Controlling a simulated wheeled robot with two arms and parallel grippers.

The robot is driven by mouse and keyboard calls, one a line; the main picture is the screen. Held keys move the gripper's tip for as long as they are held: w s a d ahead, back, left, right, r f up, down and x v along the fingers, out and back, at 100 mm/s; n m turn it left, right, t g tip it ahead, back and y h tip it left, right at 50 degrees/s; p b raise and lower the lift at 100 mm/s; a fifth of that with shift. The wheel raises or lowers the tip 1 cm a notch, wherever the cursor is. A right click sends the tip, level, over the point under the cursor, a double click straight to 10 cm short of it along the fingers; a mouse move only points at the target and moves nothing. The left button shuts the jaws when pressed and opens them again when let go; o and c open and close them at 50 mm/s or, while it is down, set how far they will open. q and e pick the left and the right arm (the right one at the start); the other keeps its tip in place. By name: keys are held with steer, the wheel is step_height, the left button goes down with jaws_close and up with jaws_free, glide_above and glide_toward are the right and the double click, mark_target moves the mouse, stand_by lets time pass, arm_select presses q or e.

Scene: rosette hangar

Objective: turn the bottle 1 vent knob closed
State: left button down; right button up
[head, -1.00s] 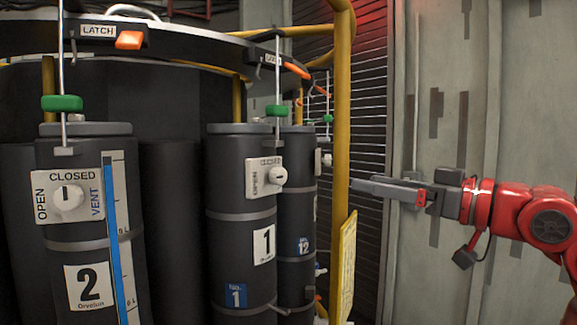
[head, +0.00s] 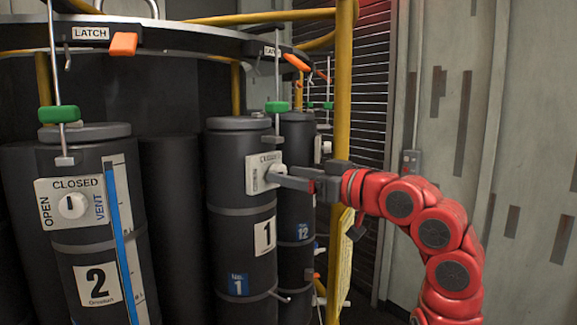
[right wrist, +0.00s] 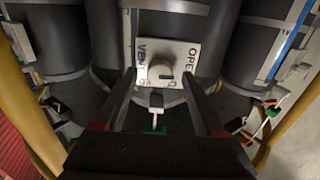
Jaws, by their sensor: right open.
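Bottle 1 (head: 226,170) is a dark cylinder with a "1" label in the middle of the head view. Its white vent plate (head: 252,175) carries a round white knob (head: 277,172). My right gripper (head: 275,178) reaches in from the right, with its fingertips at the knob and partly covering it. In the right wrist view, the plate is upside down and the knob (right wrist: 161,76) shows between the two spread fingertips (right wrist: 158,77). Gaps show on both sides; I cannot tell whether a finger touches it. The knob's pointer is hard to read now. My left gripper is not in view.
Bottle 2 (head: 92,240) stands at the left with its own vent knob (head: 72,206). Bottle 12 (head: 297,215) is behind bottle 1. A yellow post (head: 343,90) rises close by my right gripper. Orange latch handles (head: 123,44) sit on the rack rim above.

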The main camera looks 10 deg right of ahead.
steer(key=shift+w+a, duration=0.3)
steer(key=shift+c, duration=0.4)
jaws_close()
